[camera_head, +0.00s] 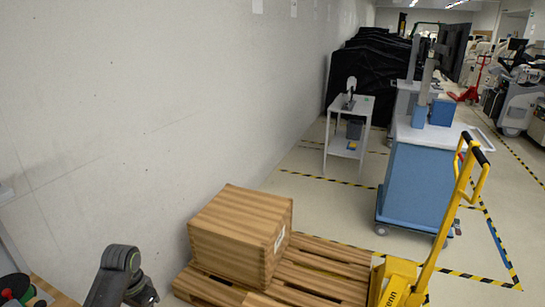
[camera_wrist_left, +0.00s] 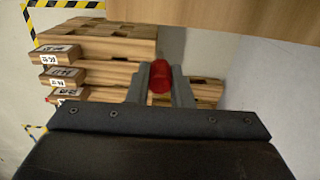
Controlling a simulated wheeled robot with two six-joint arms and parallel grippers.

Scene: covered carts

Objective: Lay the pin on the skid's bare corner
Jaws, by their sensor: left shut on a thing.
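The wooden skid (camera_head: 325,267) stands on the floor beside the wall, low in the head view. A wooden box (camera_head: 240,236) sits on its left part, and slats to the right of the box are bare. In the left wrist view the slatted skid (camera_wrist_left: 105,48) shows behind my gripper, and the box (camera_wrist_left: 220,14) fills the top edge. My left gripper (camera_wrist_left: 162,82) is shut on a red pin (camera_wrist_left: 161,76), with the skid beyond it. Whether the pin touches the skid cannot be told. My right gripper is out of view.
A yellow pallet truck (camera_head: 405,280) stands at the skid's right side. A blue cart (camera_head: 415,182) and a small white cart (camera_head: 345,145) stand farther back. A wall closes off the left. Floor between the skid and the carts is clear, with striped tape.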

